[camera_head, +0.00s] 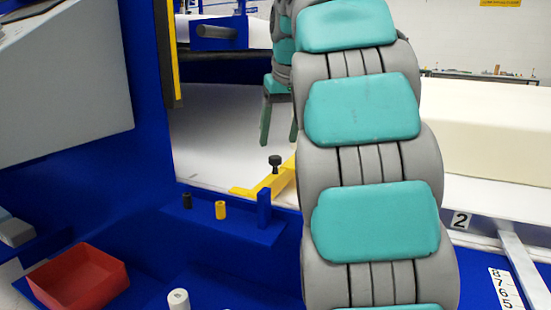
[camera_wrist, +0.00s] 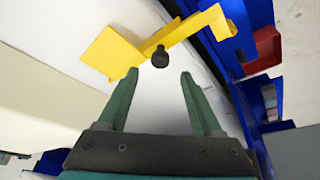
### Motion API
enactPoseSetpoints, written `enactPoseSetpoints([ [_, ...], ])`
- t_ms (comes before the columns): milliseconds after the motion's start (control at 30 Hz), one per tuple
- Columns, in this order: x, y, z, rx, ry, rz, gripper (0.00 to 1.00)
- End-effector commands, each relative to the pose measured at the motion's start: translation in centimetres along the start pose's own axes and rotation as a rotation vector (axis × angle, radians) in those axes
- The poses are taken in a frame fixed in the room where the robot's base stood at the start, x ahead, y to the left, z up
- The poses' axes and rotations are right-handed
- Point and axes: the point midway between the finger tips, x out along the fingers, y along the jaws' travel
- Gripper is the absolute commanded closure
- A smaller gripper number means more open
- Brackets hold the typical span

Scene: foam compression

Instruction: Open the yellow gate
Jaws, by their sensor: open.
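The yellow gate (camera_head: 284,180) is a flat yellow bar low over the white surface, partly hidden behind my arm in the head view. In the wrist view the gate (camera_wrist: 111,52) shows a broad plate and a stepped bar running to the blue frame. A black knob (camera_head: 275,162) stands up from it and also shows in the wrist view (camera_wrist: 160,57). My gripper (camera_head: 279,142) points down just above the knob. In the wrist view my gripper (camera_wrist: 159,75) is open and empty, with the knob just beyond and between its fingertips, apparently untouched.
A blue shelf (camera_head: 225,228) beside the gate holds a black cylinder (camera_head: 187,201) and a yellow cylinder (camera_head: 221,210). A red bin (camera_head: 79,280) sits lower left. A large cream foam block (camera_head: 490,120) lies at right. A blue post with a yellow edge stands left.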

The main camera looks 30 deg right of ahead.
Motion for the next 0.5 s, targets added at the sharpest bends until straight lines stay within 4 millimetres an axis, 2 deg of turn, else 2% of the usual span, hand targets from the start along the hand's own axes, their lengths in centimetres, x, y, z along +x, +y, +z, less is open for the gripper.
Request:
enactPoseSetpoints([
  [33, 0.9, 0.0, 0.2, 0.001, -0.003, 0.000, 0.33],
  [300, 3.8, 0.0, 0.1, 0.001, -0.005, -0.001, 0.33],
  [500, 5.4, 0.0, 0.1, 0.001, -0.003, -0.002, 0.33],
])
